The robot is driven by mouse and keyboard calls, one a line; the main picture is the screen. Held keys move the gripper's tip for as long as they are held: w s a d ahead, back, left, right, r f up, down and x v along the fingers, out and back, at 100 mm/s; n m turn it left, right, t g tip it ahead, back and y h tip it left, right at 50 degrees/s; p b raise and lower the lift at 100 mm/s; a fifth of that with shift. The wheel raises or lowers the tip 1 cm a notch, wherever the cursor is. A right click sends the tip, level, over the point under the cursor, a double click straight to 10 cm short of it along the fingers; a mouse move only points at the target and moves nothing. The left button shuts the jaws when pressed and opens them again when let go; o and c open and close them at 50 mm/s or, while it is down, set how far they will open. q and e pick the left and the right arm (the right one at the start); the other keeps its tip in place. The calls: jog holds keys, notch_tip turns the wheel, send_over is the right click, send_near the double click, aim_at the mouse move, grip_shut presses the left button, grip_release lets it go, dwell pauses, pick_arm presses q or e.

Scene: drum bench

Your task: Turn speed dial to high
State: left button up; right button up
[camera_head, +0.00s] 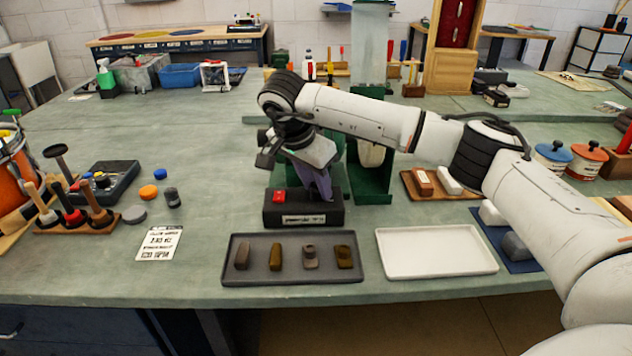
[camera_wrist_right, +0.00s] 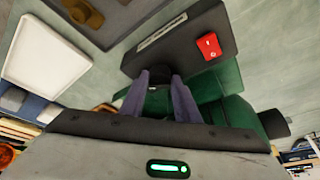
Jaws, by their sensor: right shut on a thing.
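The black control box (camera_head: 334,214) stands on the green bench with a red rocker switch (camera_head: 279,196) on its left part and a pale label on its front. It also shows in the right wrist view, where the red switch lies right of my fingers. My right gripper (camera_head: 324,197) reaches down onto the right part of the box. In the right wrist view its purple fingers are closed around the dark speed dial (camera_wrist_right: 160,74). The fingers hide most of the dial, and I cannot read its setting. My left gripper is not in view.
A grey tray (camera_head: 294,274) with several small brown pieces lies in front of the box. An empty white tray (camera_head: 436,272) lies to its right. A green machine frame (camera_head: 371,191) stands close behind the box. Stamps in a wooden rack (camera_head: 75,226) stand at left.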

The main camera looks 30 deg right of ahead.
jog(key=o, duration=1)
jog(key=v, duration=1)
jog(key=shift+r, duration=0.2)
